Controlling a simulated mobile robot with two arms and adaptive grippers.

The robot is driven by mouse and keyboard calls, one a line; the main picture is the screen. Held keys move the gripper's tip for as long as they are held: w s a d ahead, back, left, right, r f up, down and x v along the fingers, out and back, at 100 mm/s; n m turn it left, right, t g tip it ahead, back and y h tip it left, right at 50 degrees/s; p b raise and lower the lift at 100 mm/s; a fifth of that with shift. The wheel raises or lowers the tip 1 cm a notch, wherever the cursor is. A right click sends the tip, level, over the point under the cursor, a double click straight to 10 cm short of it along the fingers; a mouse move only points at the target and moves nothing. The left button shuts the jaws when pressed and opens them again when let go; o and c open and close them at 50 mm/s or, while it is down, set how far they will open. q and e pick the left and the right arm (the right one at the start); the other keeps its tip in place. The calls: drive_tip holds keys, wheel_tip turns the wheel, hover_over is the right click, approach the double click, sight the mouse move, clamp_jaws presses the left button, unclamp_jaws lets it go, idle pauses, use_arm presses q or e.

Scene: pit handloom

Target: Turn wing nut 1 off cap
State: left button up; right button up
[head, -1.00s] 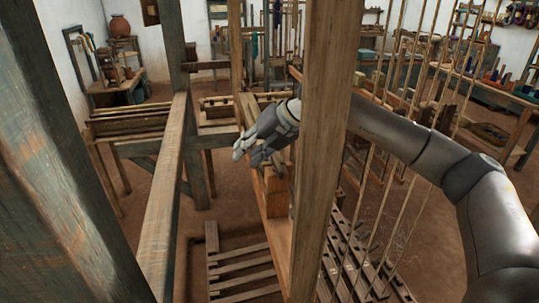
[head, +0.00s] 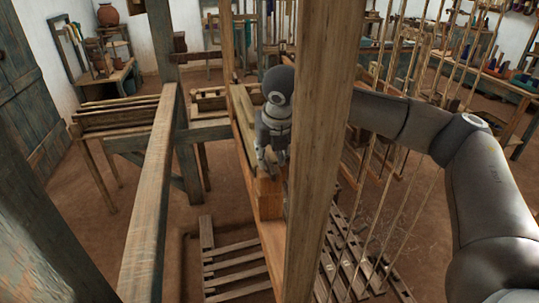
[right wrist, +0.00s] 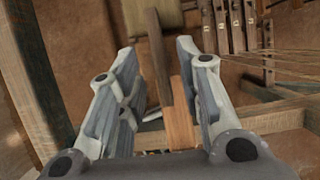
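My right gripper (head: 268,162) points down over the near end of a wooden loom beam (head: 267,202), which may be the cap. In the right wrist view the two fingers of this gripper (right wrist: 156,50) stand apart. An orange-brown wooden piece (right wrist: 180,118) shows between and below them, nearer the right finger. A small pale shape (right wrist: 152,116) lies beside it, and I cannot tell whether it is wing nut 1. No wing nut is clear in the head view, where the gripper and a post hide part of the beam. My left gripper is not in view.
A thick upright post (head: 320,150) stands in front of my right arm. Thin upright cords and rods (head: 405,190) hang to the right of it. A long rail (head: 152,200) runs at the left. Slatted treadles (head: 237,268) lie below.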

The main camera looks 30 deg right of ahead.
drive_tip(key=shift+x, duration=1.45)
drive_tip(key=shift+c, duration=0.5)
clamp_jaws()
